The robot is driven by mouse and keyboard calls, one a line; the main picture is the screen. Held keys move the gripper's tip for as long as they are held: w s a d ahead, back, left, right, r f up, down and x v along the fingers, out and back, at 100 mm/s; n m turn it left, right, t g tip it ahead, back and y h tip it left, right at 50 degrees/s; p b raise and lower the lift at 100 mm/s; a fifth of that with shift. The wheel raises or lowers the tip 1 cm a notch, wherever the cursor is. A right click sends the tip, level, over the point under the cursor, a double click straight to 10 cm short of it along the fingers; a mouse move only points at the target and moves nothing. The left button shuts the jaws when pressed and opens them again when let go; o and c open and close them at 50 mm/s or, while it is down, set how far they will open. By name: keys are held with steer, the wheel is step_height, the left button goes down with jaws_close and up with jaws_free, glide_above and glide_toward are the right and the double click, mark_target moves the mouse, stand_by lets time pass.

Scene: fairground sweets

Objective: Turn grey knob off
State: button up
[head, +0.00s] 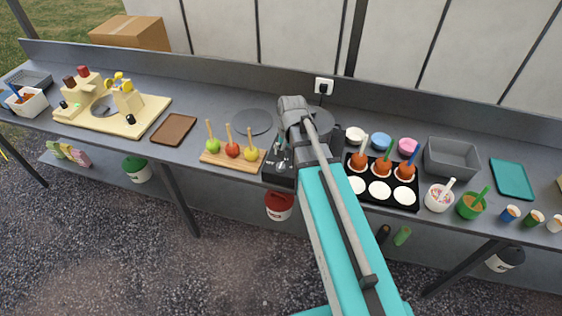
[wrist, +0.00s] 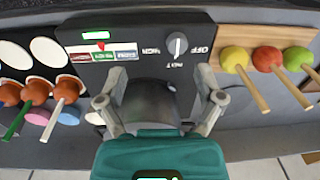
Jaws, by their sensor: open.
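The grey knob (wrist: 177,45) is on a black panel (wrist: 140,30) in the wrist view, among white lettering that appears upside down and includes OFF. A pale mark shows on the knob, but which label it points to is hard to tell. My gripper (wrist: 160,99) is open, its two fingers apart on either side of a dark rounded thing, and the knob lies beyond the fingertips, untouched.
The panel has a lit green display (wrist: 118,22) and a red pointer (wrist: 100,46) above coloured labels. Apples on sticks stand on a wooden board (head: 215,158) close by on the left. A black tray (head: 366,195) with orange-red sweets is to the right.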

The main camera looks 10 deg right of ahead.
mark_target(281, 166)
steer(key=w+m, duration=0.1)
steer(key=w+r+m, duration=0.1)
steer(key=w, duration=0.1)
steer(key=w+p, duration=0.1)
steer(key=w, duration=0.1)
steer(key=shift+r+m, duration=0.35)
steer(key=shift+m, duration=0.05)
steer(key=shift+f, duration=0.15)
steer(key=f+b, duration=0.9)
steer(key=a+f+b, duration=0.1)
steer(key=f+b, duration=0.3)
steer(key=shift+w+f+b, duration=0.25)
steer(key=shift+w+b, duration=0.1)
stand_by(0.4)
steer(key=c, duration=1.2)
steer(key=shift+o, duration=0.2)
